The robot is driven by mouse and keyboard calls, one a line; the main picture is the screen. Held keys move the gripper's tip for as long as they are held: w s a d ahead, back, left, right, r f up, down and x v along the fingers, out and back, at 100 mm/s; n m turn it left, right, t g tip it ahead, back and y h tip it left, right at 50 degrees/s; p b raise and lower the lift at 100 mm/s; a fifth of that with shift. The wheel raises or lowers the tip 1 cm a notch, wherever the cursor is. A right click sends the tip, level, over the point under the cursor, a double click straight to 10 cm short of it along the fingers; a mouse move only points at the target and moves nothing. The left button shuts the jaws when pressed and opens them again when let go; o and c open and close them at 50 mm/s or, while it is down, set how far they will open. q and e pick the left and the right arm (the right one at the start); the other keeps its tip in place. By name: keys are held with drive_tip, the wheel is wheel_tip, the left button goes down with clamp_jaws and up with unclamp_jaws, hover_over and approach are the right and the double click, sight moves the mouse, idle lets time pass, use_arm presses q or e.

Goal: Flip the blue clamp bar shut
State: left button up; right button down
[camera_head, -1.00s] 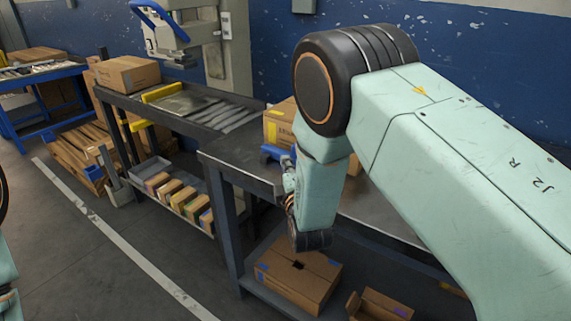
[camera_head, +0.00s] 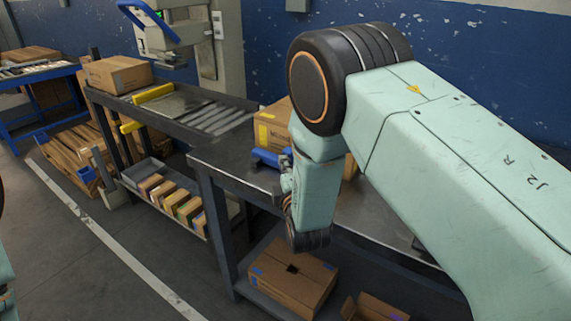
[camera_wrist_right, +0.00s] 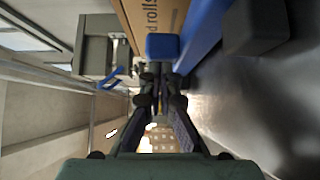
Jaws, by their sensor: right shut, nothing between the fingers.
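The blue clamp bar (camera_head: 268,158) is on the dark table, in front of a cardboard box; my right arm hides part of it. In the right wrist view, the long blue bar (camera_wrist_right: 206,32) runs beside the box, with a blue block (camera_wrist_right: 162,46) just ahead of my fingertips. My right gripper (camera_wrist_right: 160,72) is shut and empty, close to that block; I cannot tell whether they touch. In the head view, the right gripper (camera_head: 286,183) is small and partly hidden by my wrist, at the table's near edge. My left gripper is out of view.
The cardboard box (camera_head: 272,126) stands behind the bar. A dark block (camera_wrist_right: 255,28) lies beside the bar in the wrist view. A roller conveyor (camera_head: 205,112) adjoins on the left. Another box (camera_head: 292,278) sits on the shelf below. The floor at left is open.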

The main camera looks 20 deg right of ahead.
drive_tip(key=shift+w+d+r+b, duration=0.1)
drive_tip(key=shift+w+d+b, duration=0.2)
drive_tip(key=shift+w+d, duration=0.4)
drive_tip(key=shift+w+d+r+b, duration=0.1)
drive_tip(key=shift+w+d+b, duration=0.25)
drive_tip(key=shift+d, duration=0.6)
drive_tip(key=shift+r, duration=0.1)
drive_tip(key=shift+w, duration=0.1)
